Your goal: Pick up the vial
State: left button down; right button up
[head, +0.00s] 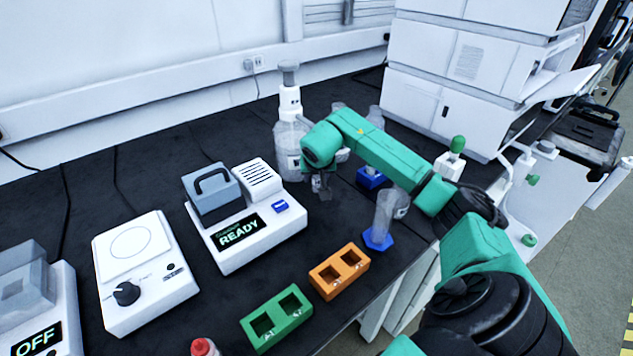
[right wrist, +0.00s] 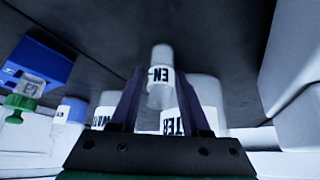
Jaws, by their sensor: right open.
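In the head view my right gripper (head: 321,186) points down over the dark bench, right of the device reading READY. The vial cannot be made out there. A red-capped vial (head: 203,347) is partly cut off at the bottom edge of the head view. My left gripper is not in view.
A dispenser bottle (head: 289,140) stands behind the gripper. A blue block (head: 371,179) and a cylinder on a blue foot (head: 378,239) are to its right. The READY device (head: 262,238), orange block (head: 339,271) and green block (head: 277,318) are nearer. Labelled bottles (right wrist: 207,95) show beyond the fingers.

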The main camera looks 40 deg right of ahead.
jog(key=shift+r, duration=0.1)
grip_shut()
